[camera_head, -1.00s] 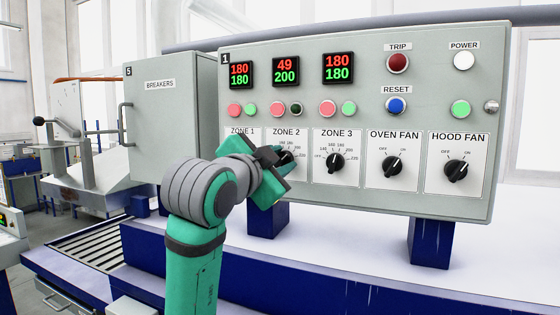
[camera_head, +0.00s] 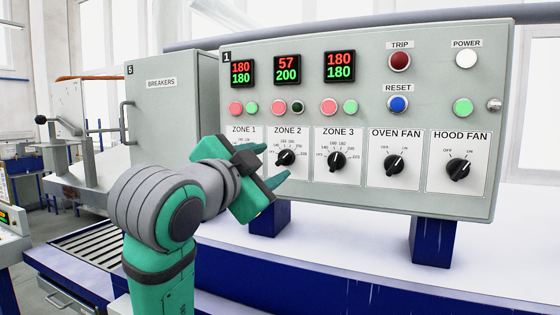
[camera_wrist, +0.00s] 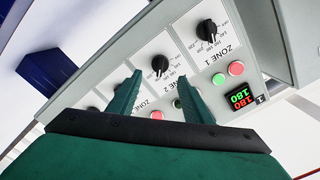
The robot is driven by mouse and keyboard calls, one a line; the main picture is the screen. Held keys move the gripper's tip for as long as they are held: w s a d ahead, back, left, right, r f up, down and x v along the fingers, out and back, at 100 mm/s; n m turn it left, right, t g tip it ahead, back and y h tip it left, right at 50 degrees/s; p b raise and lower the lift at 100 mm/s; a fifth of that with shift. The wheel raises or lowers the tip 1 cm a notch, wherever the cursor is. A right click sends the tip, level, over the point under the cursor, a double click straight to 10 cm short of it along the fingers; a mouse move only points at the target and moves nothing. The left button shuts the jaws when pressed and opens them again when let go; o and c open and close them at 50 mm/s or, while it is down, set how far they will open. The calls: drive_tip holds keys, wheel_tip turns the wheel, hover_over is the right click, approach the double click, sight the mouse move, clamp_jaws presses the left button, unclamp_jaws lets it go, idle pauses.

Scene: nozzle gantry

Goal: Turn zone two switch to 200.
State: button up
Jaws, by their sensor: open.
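The zone 2 switch (camera_head: 285,158) is a round black knob on the grey control panel, under the label ZONE 2. It also shows in the wrist view (camera_wrist: 160,65), just beyond the fingertips and apart from them. The zone 2 display (camera_head: 287,69) reads 57 in red over 200 in green. My gripper (camera_head: 272,164) is open and empty, with its green fingers pointing at the panel left of the knob. In the wrist view the gap between the fingers (camera_wrist: 158,85) is clear. The knob's exact pointer mark is too small to read.
The zone 1 knob (camera_wrist: 207,32) shows in the wrist view; my gripper hides it in the head view. The zone 3 knob (camera_head: 337,161), oven fan knob (camera_head: 394,164) and hood fan knob (camera_head: 458,168) sit to the right. A breaker cabinet (camera_head: 165,115) stands at left.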

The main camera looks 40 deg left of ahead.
drive_tip(key=shift+v, duration=2.15)
drive_tip(key=shift+w, duration=0.1)
